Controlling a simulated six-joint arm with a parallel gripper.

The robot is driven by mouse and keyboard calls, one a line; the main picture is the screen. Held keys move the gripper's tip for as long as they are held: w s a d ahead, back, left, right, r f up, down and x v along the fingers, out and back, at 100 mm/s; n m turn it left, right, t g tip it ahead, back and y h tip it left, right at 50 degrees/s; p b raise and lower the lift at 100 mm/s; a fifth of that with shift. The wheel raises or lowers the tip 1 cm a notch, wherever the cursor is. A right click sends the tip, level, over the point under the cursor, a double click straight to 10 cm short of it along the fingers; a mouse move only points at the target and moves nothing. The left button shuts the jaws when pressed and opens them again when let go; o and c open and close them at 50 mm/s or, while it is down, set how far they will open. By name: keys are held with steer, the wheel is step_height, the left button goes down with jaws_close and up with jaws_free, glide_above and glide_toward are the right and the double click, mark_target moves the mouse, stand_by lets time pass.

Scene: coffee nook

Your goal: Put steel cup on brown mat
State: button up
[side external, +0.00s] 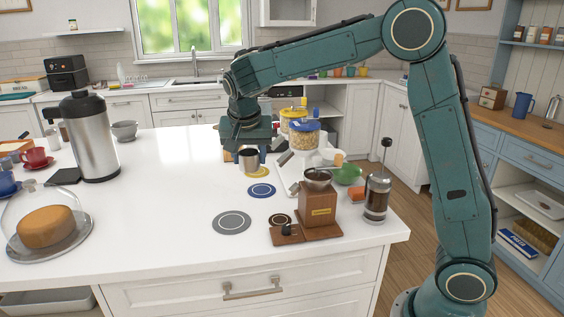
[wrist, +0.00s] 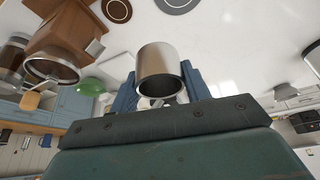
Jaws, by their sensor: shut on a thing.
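The steel cup (side external: 249,161) is held in my gripper (side external: 249,152), near the yellow and blue mats in the side view; its exact height above the counter is hard to tell. In the wrist view the steel cup (wrist: 159,68) sits between the blue fingers of my gripper (wrist: 160,88), its dark open mouth facing the camera. The small round brown mat (side external: 280,219) lies bare on the white counter, beside the grinder's base and nearer the front than the cup. The brown mat also shows at the top of the wrist view (wrist: 117,10).
A grey mat (side external: 231,223), a blue mat (side external: 262,191) and a yellow mat (side external: 257,172) lie on the counter. A wooden grinder (side external: 318,214), a French press (side external: 376,198) and blue- and yellow-lidded dispensers (side external: 304,139) stand to the right. The counter's left-centre is clear.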

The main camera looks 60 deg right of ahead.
steer(key=s+m+g, duration=0.2)
steer(key=s+m, duration=0.2)
steer(key=s, duration=0.3)
glide_toward(282, 216)
steer(key=shift+h, duration=0.3)
steer(key=f, duration=0.1)
steer(key=a+f, duration=0.1)
steer(key=s+a+f, duration=0.1)
steer(key=f, duration=0.1)
steer(key=shift+a, duration=0.15)
steer(key=shift+w+d, duration=0.25)
steer(key=shift+d, duration=0.75)
steer(key=shift+w+d, duration=0.25)
steer(key=shift+d, duration=0.75)
steer(key=shift+f, duration=0.6)
steer(key=shift+f, duration=0.15)
steer(key=o, duration=0.7)
steer(key=shift+c, duration=0.2)
steer(key=shift+r, duration=0.2)
